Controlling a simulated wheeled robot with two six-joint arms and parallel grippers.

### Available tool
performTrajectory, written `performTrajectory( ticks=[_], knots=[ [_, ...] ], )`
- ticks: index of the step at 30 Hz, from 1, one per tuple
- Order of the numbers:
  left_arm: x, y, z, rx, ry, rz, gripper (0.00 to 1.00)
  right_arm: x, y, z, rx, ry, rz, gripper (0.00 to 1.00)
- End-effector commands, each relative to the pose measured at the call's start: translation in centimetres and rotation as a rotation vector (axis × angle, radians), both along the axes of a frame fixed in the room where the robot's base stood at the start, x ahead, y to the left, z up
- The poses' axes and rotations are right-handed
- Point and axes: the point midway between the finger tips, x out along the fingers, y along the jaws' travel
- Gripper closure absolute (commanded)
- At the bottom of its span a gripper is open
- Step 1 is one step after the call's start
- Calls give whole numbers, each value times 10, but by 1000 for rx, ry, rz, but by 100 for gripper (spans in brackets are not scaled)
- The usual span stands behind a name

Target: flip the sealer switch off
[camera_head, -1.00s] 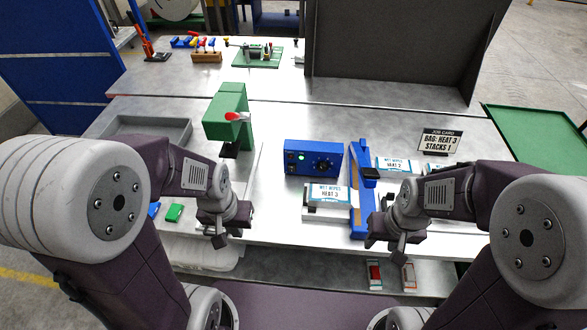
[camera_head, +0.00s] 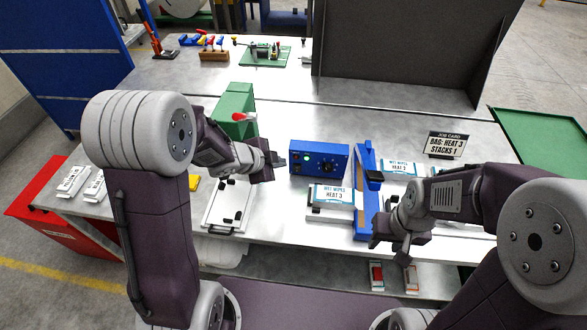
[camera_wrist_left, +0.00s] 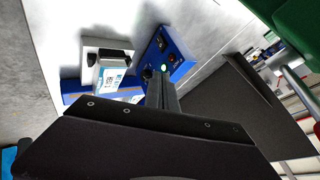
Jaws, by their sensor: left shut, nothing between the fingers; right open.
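The sealer's blue control box (camera_head: 327,163) stands on the bench with a dark dial and a lit green lamp (camera_head: 307,158). Small dark fittings sit at its left end; I cannot tell which way the switch is set. My left gripper (camera_head: 277,160) is shut and empty, just left of the box, apparently apart from it. In the left wrist view the shut fingers (camera_wrist_left: 160,92) point toward the box (camera_wrist_left: 182,66) and partly cover it near the lamp (camera_wrist_left: 162,68). My right gripper (camera_head: 402,246) is open, low at the bench's front edge.
The blue sealer arm (camera_head: 366,190) stands right of the box, between wet-wipes packs (camera_head: 331,195). A green machine (camera_head: 236,105) with a red-and-white lever stands behind my left arm. A job card (camera_head: 444,145) stands at right. Bench behind the box is clear.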

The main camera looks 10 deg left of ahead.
Motion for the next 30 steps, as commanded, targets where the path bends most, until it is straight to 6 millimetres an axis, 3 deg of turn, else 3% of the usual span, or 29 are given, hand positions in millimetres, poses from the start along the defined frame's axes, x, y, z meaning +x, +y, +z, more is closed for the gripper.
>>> performTrajectory(
  ticks=[2, 6, 17, 20, 30],
  knots=[
    [-4, -4, -20, 10, 33, -97, 100, 0, 0, 5, 0, 0, 0, 57],
    [-11, 4, -47, 13, 97, -94, 100, 0, 0, 8, 0, 0, 0, 57],
    [-12, 8, -53, 11, 112, -81, 100, 0, 0, 7, 0, 0, 0, 57],
    [-9, 5, -59, 10, 111, -81, 100, 0, 0, 4, 0, 0, 0, 57],
    [24, -22, -115, 11, 113, -82, 100, 0, 0, -10, 0, 0, 0, 57]
  ],
)
